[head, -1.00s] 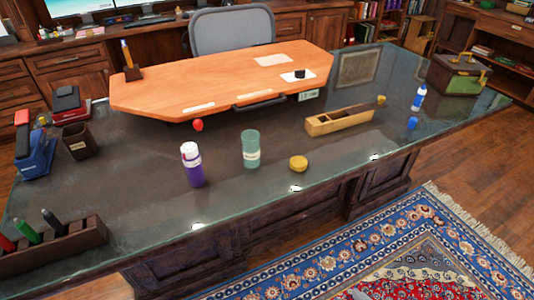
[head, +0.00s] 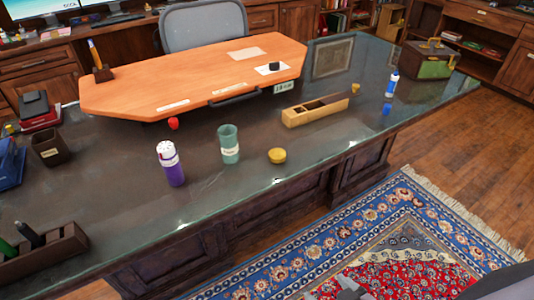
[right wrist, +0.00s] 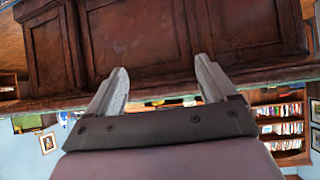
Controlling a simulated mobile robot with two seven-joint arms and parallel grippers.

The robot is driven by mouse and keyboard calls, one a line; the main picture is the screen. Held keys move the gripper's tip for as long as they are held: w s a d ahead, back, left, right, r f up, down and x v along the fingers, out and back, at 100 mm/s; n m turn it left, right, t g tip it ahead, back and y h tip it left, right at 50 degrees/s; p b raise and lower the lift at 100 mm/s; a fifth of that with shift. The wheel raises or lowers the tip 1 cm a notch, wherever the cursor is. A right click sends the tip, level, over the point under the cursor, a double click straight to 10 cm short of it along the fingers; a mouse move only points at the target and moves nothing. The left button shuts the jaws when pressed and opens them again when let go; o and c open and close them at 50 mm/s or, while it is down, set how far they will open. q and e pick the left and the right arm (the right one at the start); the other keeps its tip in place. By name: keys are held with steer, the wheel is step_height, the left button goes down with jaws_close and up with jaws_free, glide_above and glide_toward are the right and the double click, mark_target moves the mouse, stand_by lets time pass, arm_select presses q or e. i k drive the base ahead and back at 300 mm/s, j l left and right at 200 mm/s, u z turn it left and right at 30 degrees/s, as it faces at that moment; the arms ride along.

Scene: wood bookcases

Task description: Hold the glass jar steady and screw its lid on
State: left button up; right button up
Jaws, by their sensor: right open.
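The glass jar (head: 229,150) is a greenish see-through cylinder with a pale label, upright and open-topped on the glass-covered desk. A round yellow lid (head: 277,156) lies flat on the desk just right of the jar, apart from it. My right gripper (head: 346,284) shows at the bottom of the head view, over the rug and well short of the desk. In the right wrist view its two fingers (right wrist: 161,65) are spread apart with nothing between them, facing the desk's dark wood front. My left gripper is not in view.
A purple bottle with a white cap (head: 170,163) stands left of the jar. A wooden box (head: 315,109) lies behind the lid. A small red object (head: 173,123) and an orange raised board (head: 200,80) are further back. The desk's front edge is clear near the jar.

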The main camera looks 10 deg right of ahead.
mark_target(228, 134)
steer(key=l+u, duration=0.15)
steer(key=u, duration=0.6)
steer(key=l+u, duration=0.6)
steer(key=k+l+u, duration=0.15)
steer(key=l, duration=0.25)
steer(key=k+l+u, duration=0.15)
steer(key=l, duration=0.3)
steer(key=k+l, duration=0.15)
steer(key=l, duration=0.25)
steer(key=k+l, duration=0.1)
steer(key=l, duration=0.35)
steer(key=k+l+u, duration=0.1)
steer(key=l, duration=0.3)
steer(key=k, duration=0.05)
